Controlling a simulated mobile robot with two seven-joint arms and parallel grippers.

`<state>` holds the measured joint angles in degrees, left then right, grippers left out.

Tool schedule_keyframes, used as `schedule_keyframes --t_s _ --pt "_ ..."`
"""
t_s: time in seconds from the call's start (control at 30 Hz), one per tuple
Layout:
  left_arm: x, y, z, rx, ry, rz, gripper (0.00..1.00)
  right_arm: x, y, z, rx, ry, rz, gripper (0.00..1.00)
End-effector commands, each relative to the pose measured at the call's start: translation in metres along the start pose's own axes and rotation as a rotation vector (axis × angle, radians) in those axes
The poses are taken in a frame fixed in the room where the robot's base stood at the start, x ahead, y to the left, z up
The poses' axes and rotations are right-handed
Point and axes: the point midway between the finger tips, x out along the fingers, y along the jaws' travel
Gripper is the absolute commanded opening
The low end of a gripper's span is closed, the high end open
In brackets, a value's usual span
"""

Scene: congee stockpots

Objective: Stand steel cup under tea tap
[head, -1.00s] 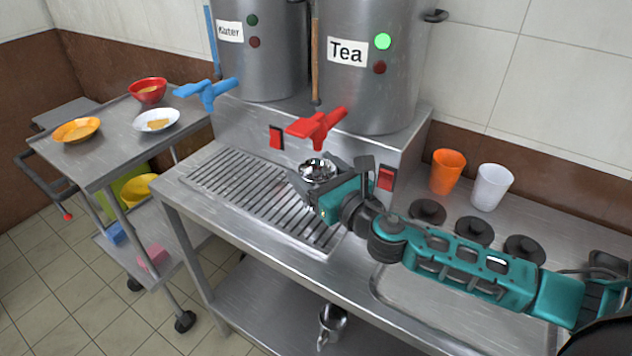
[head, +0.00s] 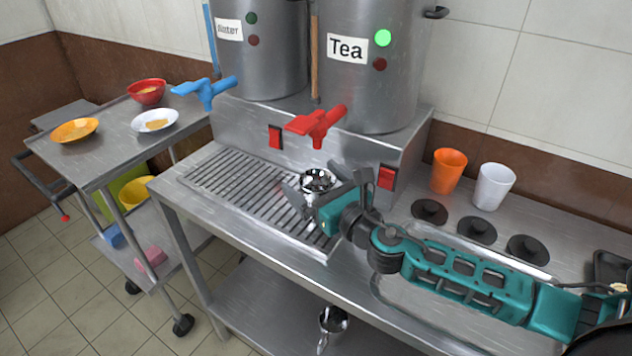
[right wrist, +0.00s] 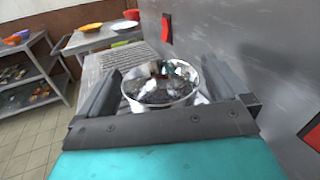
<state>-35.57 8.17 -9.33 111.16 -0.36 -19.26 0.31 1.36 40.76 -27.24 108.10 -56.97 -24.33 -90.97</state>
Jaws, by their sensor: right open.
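The steel cup (head: 317,181) stands upright on the drip grate (head: 225,188), below the red tea tap (head: 318,122) on the tank labelled Tea. My right gripper (head: 312,196) is open around the cup. In the right wrist view the cup (right wrist: 160,88) sits between the two fingers (right wrist: 165,95), with a gap visible at the sides. The lower part of the cup is partly hidden by the gripper. My left gripper is not in view.
A blue tap (head: 207,90) is to the left. An orange cup (head: 447,170) and a white cup (head: 494,186) stand right, behind black lids (head: 476,230). A trolley (head: 90,160) with bowls is at left. A steel jug (head: 332,322) is on the lower shelf.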

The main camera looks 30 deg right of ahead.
Motion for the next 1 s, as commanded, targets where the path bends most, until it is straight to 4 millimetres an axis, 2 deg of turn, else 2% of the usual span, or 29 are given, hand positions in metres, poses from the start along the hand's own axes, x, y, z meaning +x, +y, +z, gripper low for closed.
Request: schedule_keyframes --t_s 0.13,0.23,0.7,1.0 --pt "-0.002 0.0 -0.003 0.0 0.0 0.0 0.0 0.0 0.0 0.005 0.0 0.0 0.0 1.0" --pt "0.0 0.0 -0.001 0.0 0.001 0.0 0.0 -0.01 0.0 0.001 -0.002 0.002 0.001 1.0" --pt "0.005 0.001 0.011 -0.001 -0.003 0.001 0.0 -0.086 0.0 0.0 -0.001 0.003 0.002 1.0" --pt "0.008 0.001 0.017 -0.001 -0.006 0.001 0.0 -0.115 0.0 0.001 -0.001 0.0 0.0 1.0"
